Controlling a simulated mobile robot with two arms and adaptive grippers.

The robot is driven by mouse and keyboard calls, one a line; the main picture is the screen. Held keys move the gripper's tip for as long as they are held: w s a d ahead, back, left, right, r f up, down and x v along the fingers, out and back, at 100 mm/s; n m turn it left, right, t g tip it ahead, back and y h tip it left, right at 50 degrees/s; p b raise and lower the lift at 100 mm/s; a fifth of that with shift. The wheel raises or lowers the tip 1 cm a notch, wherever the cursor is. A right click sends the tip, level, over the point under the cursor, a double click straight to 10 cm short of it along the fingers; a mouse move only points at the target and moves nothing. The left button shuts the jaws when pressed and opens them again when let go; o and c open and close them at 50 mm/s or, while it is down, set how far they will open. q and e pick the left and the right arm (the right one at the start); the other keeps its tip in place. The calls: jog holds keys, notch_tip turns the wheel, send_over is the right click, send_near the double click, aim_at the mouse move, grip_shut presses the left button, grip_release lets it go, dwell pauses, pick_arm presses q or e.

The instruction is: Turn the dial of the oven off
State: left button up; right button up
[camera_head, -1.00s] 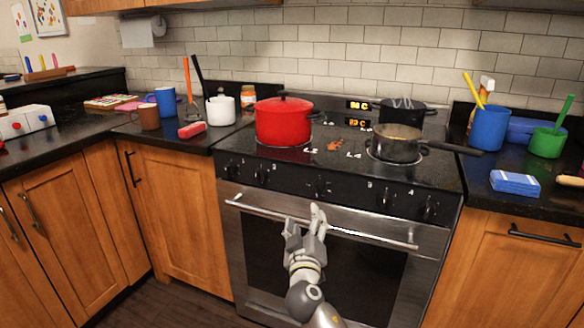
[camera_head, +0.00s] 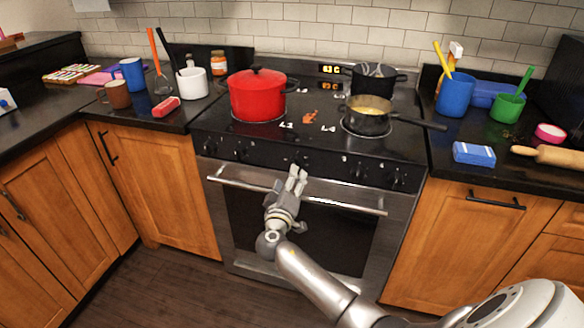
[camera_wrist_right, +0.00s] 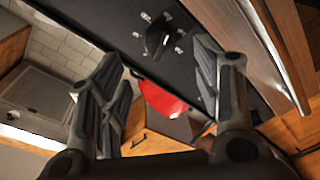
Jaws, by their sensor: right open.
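The oven (camera_head: 320,235) has a black front panel with a row of several dials above a long metal handle (camera_head: 345,205). The middle dial (camera_head: 303,161) is just above the fingertips of my right gripper (camera_head: 295,176), which is at the handle's height in front of the oven. In the right wrist view, a dark dial (camera_wrist_right: 160,40) with white marks around it shows ahead, between the spread fingers of my right gripper (camera_wrist_right: 157,65). The gripper is open and empty; no contact with the dial is visible. My left gripper is not in view.
On the stove stand a red pot (camera_head: 257,95), a pan (camera_head: 366,118) with yellow contents and a dark pot (camera_head: 378,78). The floor left of the oven is clear.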

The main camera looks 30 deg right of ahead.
jog(key=b+x, duration=0.1)
jog(key=x, duration=0.6)
jog(key=shift+a, duration=0.1)
jog(key=c, duration=1)
